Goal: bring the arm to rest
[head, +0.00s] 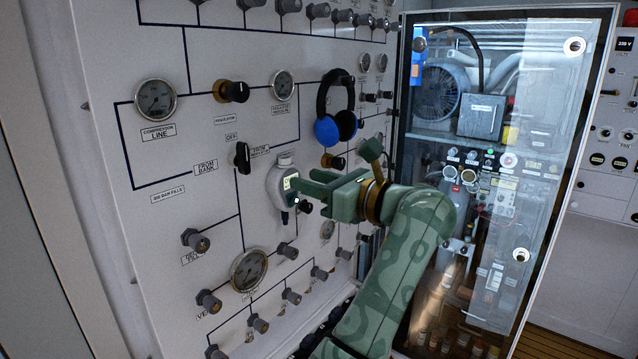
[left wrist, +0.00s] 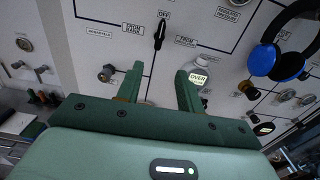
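My left gripper (head: 306,183) is raised in front of the white valve panel (head: 205,105). In the left wrist view its two green fingers (left wrist: 160,88) stand apart with nothing between them. A pale grey instrument with a lit display (head: 284,182) is on the panel just beyond the fingertips in the head view. It also shows in the left wrist view (left wrist: 199,78), partly behind the right finger, its display reading "OVER". I cannot tell whether the finger touches it. My right gripper is in neither view.
Blue-and-black ear defenders (head: 336,125) hang on the panel above the gripper. A black selector knob (head: 242,156), gauges (head: 155,99) and several valve knobs (head: 196,240) stick out from the panel. A glass-fronted cabinet (head: 490,150) stands to the right, behind my arm.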

